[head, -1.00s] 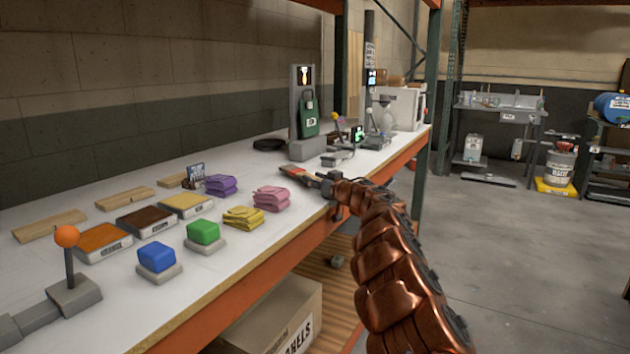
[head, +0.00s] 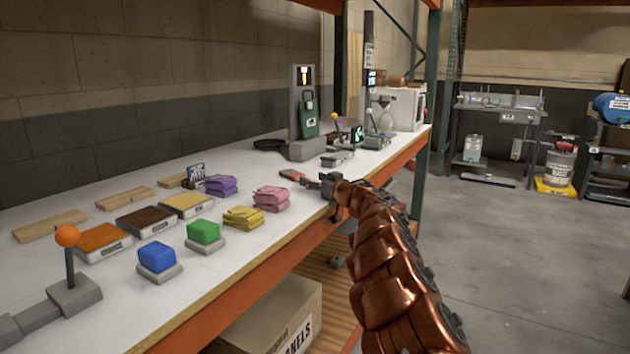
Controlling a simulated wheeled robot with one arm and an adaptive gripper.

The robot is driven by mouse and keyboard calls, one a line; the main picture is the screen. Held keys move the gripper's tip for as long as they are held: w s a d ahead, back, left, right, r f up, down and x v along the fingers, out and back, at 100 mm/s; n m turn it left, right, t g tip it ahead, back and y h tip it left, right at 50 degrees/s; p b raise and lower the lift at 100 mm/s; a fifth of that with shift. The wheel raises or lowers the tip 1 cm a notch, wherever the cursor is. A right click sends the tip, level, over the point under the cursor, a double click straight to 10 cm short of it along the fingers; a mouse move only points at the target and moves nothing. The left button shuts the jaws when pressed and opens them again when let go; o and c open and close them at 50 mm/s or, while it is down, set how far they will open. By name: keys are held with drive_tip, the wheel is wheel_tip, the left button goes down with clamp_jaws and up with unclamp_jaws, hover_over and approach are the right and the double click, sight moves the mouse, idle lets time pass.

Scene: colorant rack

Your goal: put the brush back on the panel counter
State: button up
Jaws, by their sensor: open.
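The brush (head: 290,174), a small orange-brown piece at this size, lies on the white panel counter (head: 215,285) near its front edge, to the right of the pink folded cloths. My gripper (head: 309,181) is open, low over the counter just to the right of the brush. Its fingertips point left at the brush. Whether they still touch it is too small to tell. The brush's near end is partly hidden by the fingers.
Pink cloths (head: 271,198), yellow cloths (head: 243,217) and a green button (head: 203,232) stand to the left. A grey stand (head: 307,148) with a green bag is behind. The counter between the brush and the stand is mostly clear.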

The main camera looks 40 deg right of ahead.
drive_tip(key=shift+f, duration=1.15)
drive_tip(key=shift+r, duration=0.6)
drive_tip(key=shift+s+r, duration=0.2)
drive_tip(key=shift+s, duration=0.95)
drive_tip(key=shift+s+a+r, duration=0.1)
drive_tip(key=shift+s+r, duration=0.1)
drive_tip(key=shift+s, duration=0.4)
drive_tip(key=shift+s+a+r, duration=0.1)
drive_tip(key=shift+s+r, duration=0.05)
drive_tip(key=shift+s, duration=0.4)
drive_tip(key=shift+s+a+r+p, duration=0.15)
drive_tip(key=shift+s+p, duration=0.1)
drive_tip(key=shift+s, duration=0.7)
drive_tip(key=shift+s+a+r+p, duration=0.15)
drive_tip(key=shift+s+p, duration=0.1)
drive_tip(key=shift+s, duration=0.65)
drive_tip(key=shift+s+a, duration=0.15)
drive_tip(key=shift+s, duration=1.6)
